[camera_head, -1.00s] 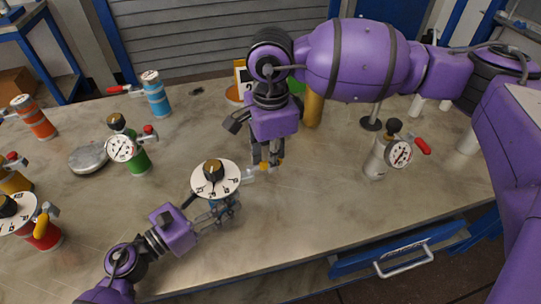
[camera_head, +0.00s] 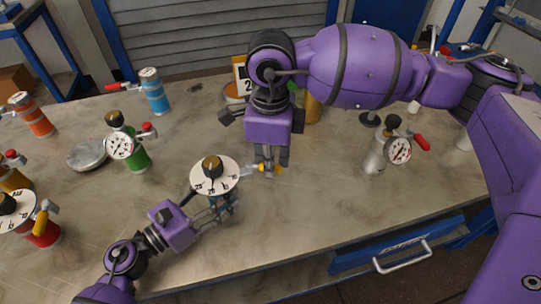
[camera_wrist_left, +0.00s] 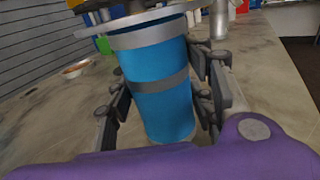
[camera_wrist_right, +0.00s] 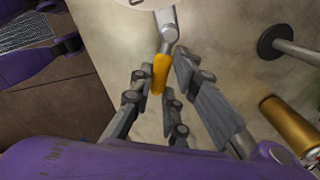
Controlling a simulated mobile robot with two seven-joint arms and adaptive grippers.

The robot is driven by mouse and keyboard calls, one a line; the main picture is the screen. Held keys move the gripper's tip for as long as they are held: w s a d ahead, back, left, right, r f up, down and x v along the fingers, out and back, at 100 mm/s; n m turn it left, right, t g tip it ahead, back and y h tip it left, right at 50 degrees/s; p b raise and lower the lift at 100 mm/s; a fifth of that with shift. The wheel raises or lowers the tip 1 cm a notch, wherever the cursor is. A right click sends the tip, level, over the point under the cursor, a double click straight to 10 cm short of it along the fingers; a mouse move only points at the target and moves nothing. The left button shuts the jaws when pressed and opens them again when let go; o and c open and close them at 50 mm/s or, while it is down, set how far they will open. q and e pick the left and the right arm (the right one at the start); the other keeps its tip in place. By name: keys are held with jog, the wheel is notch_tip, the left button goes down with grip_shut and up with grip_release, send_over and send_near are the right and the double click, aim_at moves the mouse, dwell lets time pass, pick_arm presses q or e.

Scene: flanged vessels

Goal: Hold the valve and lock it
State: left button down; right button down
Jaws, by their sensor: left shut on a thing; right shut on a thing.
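The valve is a blue vessel (camera_wrist_left: 155,90) with a grey band and grey flange. Its white dial with a black knob (camera_head: 213,166) faces up in the head view. My left gripper (camera_head: 222,208) is shut around the blue body, with fingers on both sides in the left wrist view. A lever with a yellow grip (camera_wrist_right: 160,72) sticks out from the vessel's side toward my right gripper. My right gripper (camera_head: 267,168) is shut on this yellow grip; its fingers lie on either side of it in the right wrist view (camera_wrist_right: 158,85). The dial hides most of the vessel in the head view.
A green vessel with a gauge (camera_head: 138,160) and a grey round lid (camera_head: 88,155) stand at left. A silver vessel with a gauge (camera_head: 376,157) stands at right. The front tabletop is clear.

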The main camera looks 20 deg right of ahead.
jog(key=shift+s+a+m, duration=0.4)
jog(key=shift+a+m, duration=0.3)
jog(key=shift+m, duration=1.35)
jog(key=shift+s+a+m, duration=0.4)
jog(key=shift+a+m, duration=0.25)
jog(key=shift+m, duration=1.45)
jog(key=shift+s+a+m, duration=0.4)
jog(key=shift+a+m, duration=0.3)
jog(key=shift+m, duration=1.35)
jog(key=c, duration=1.7)
grip_release()
jog(key=shift+o, duration=0.2)
jog(key=shift+r, duration=0.1)
notch_tip(320, 180, up, 12)
